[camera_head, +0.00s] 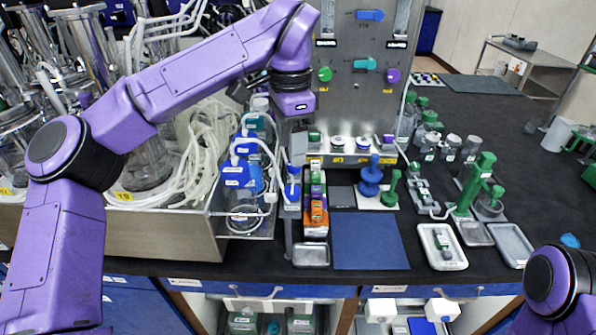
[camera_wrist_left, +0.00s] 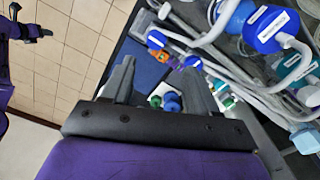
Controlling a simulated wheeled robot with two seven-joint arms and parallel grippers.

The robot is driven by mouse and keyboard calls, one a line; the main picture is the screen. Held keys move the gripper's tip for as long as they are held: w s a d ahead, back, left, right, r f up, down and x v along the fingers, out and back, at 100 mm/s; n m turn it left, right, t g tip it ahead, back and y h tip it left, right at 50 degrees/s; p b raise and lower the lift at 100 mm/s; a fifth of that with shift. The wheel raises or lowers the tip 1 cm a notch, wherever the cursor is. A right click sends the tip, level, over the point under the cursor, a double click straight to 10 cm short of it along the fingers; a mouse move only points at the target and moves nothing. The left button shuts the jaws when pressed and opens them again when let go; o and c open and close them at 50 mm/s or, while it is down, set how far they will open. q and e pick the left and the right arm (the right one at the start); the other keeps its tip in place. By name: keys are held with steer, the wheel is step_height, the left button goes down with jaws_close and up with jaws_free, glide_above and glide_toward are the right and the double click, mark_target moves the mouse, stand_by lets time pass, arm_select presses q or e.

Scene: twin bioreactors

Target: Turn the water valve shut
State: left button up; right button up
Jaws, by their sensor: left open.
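The upright steel panel (camera_head: 350,110) carries a blue handle (camera_head: 370,15), a teal handle (camera_head: 365,63), a green knob (camera_head: 325,74) and a purple knob (camera_head: 393,75). Their labels are too small to read, so I cannot tell which is the water valve. Both handles lie roughly level. My left gripper (camera_wrist_left: 160,82) is open, with nothing between its fingers in the left wrist view. In the head view its wrist hangs in front of the panel's lower left edge, apart from the handles; its fingers are hard to make out. Only part of my right arm shows, without its gripper.
Blue-capped bottles (camera_head: 240,175) and coiled white tubing (camera_head: 195,150) crowd the left of the bench. A blue mat (camera_head: 370,241), trays (camera_head: 442,247) and a green stand (camera_head: 475,185) lie in front. The far right bench has bare black surface.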

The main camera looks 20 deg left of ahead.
mark_target(292, 190)
arm_select(q)
steer(key=f, duration=0.1)
steer(key=s+f, duration=0.1)
steer(key=f, duration=0.1)
steer(key=shift+f+p, duration=0.1)
steer(key=shift+p, duration=0.25)
steer(key=f, duration=0.4)
steer(key=f+p, duration=0.1)
steer(key=f, duration=0.1)
steer(key=shift+w+d, duration=0.15)
steer(key=shift+w, duration=0.15)
steer(key=shift+s+f, duration=0.2)
steer(key=c, duration=1)
